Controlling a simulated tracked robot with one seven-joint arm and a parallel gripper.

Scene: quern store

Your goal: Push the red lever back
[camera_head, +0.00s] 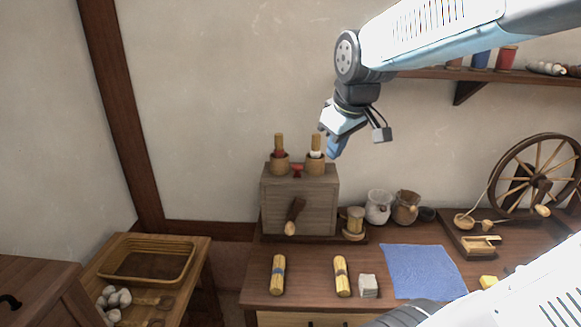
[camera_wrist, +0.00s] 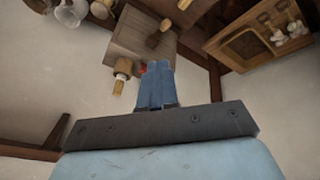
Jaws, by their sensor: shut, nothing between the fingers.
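The small red lever (camera_head: 297,171) stands on top of a grey wooden box (camera_head: 299,208), between two wooden cups. In the wrist view only a bit of the red lever (camera_wrist: 144,68) shows, beside my fingertips, which hide the rest. My gripper (camera_head: 334,149) is shut and empty. In the head view it hangs above and to the right of the box, near the right cup. In the wrist view my gripper's blue fingers (camera_wrist: 157,68) point toward the box (camera_wrist: 140,38). I cannot tell whether they touch the lever.
The left cup (camera_head: 280,166) and right cup (camera_head: 315,166) hold upright sticks and flank the lever. A crank handle (camera_head: 294,216) is on the box front. Jars (camera_head: 378,207), a blue cloth (camera_head: 424,271) and a spinning wheel (camera_head: 538,178) are to the right. A tray (camera_head: 146,261) is at left.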

